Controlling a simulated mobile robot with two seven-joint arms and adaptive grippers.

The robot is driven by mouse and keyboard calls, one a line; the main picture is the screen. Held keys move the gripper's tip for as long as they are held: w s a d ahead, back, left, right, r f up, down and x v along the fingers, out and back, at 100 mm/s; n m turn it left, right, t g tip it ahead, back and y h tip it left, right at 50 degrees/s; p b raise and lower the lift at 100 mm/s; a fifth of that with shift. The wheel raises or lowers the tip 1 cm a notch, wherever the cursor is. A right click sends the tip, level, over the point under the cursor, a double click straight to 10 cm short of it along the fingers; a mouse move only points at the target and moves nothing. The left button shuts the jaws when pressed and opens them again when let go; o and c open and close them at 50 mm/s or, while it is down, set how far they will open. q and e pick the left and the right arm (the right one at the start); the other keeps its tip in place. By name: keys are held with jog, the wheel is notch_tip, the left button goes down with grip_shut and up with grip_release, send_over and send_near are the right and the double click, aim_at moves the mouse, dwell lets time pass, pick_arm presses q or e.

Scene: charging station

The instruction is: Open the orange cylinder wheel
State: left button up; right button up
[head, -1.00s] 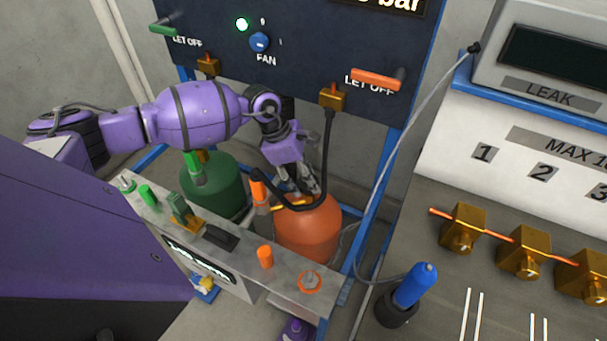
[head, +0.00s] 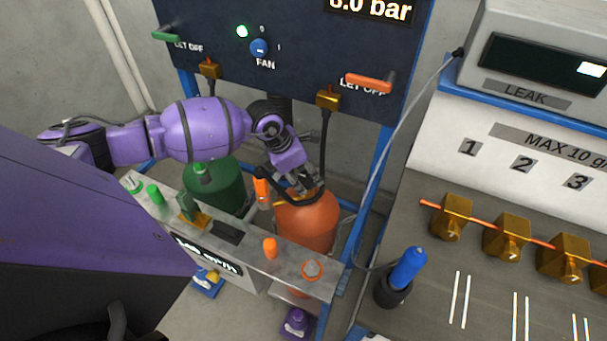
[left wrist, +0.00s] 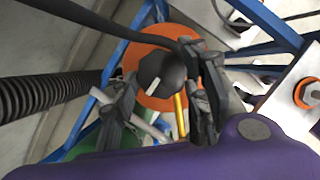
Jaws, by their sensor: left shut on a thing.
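The orange cylinder (head: 308,222) stands on the floor behind the metal shelf, below the dark panel. My left gripper (head: 303,183) reaches down to its top from the left. In the left wrist view, the cylinder's orange top (left wrist: 165,32) lies under a round black wheel (left wrist: 160,68) with a pale mark. My left gripper's fingers (left wrist: 164,97) are on either side of this wheel, shut on it. In the head view the wheel is mostly hidden by the gripper and the black hose. My right gripper is not in view.
A black hose (head: 324,145) runs from the panel to the cylinder, close to my gripper. The green cylinder (head: 222,187) stands to the left. The metal shelf (head: 290,263) and blue frame post (head: 372,170) bound the space in front and on the right.

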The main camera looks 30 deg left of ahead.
pick_arm(q)
jog(key=shift+w+r, duration=0.2)
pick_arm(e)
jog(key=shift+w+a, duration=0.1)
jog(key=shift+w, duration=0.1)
pick_arm(q)
jog(key=o, duration=1.1)
jog(key=shift+a, duration=0.1)
jog(key=shift+f, duration=0.15)
jog(key=shift+s, duration=0.1)
jog(key=shift+s+a+r, duration=0.1)
jog(key=shift+r, duration=0.3)
jog(key=v, duration=1.1)
jog(key=shift+r, duration=0.1)
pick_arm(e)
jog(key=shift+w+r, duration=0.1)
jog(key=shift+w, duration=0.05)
